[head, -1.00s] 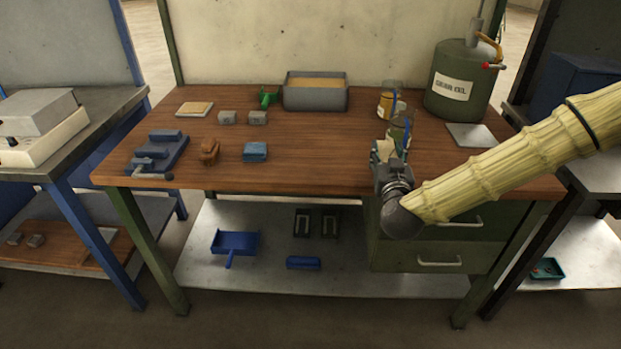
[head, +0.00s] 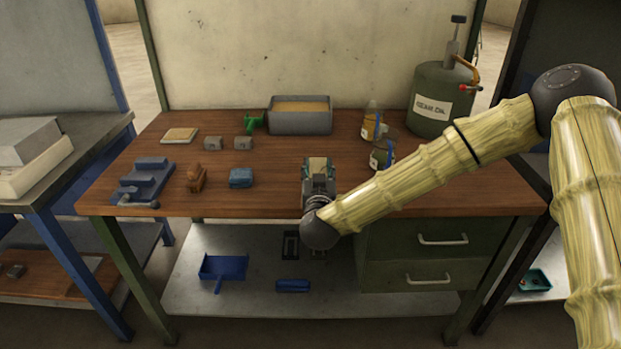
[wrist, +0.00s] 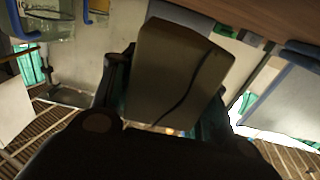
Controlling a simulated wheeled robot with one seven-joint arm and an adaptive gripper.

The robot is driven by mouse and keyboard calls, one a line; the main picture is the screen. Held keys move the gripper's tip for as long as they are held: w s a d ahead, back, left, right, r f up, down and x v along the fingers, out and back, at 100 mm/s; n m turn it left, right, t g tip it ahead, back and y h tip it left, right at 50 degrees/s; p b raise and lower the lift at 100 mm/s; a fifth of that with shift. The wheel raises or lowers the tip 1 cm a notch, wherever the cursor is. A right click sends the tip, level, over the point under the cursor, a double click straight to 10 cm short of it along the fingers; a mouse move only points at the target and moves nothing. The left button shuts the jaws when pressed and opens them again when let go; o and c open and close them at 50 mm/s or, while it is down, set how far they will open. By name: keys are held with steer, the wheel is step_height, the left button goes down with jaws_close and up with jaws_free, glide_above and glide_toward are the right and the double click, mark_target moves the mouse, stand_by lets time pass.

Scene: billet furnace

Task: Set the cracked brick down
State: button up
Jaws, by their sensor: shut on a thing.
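The cracked brick (wrist: 178,80) is a pale tan block with a dark crack line, large in the middle of the wrist view. My gripper (head: 318,168) is shut on it, with a finger on each side. In the head view the brick (head: 317,164) shows only as a small pale patch between the fingers. My gripper is over the front middle part of the brown wooden bench top (head: 270,190). I cannot tell how high above the wood the brick is.
A grey box of sand (head: 299,127) stands behind. Jars (head: 381,155) and a gear oil can (head: 436,105) are to the right. A blue block (head: 241,178), brown object (head: 196,179), grey blocks (head: 212,143) and a blue vise (head: 146,180) lie left. Wood around my gripper is mostly clear.

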steer(key=shift+w+a, duration=0.25)
steer(key=shift+a, duration=0.65)
steer(key=shift+a+f, duration=0.1)
steer(key=shift+f, duration=0.25)
steer(key=shift+f+p, duration=0.5)
steer(key=shift+f, duration=0.95)
steer(key=shift+f, duration=0.1)
steer(key=o, duration=1.2)
steer(key=shift+o, duration=0.2)
steer(key=s+b, duration=0.2)
steer(key=s, duration=1)
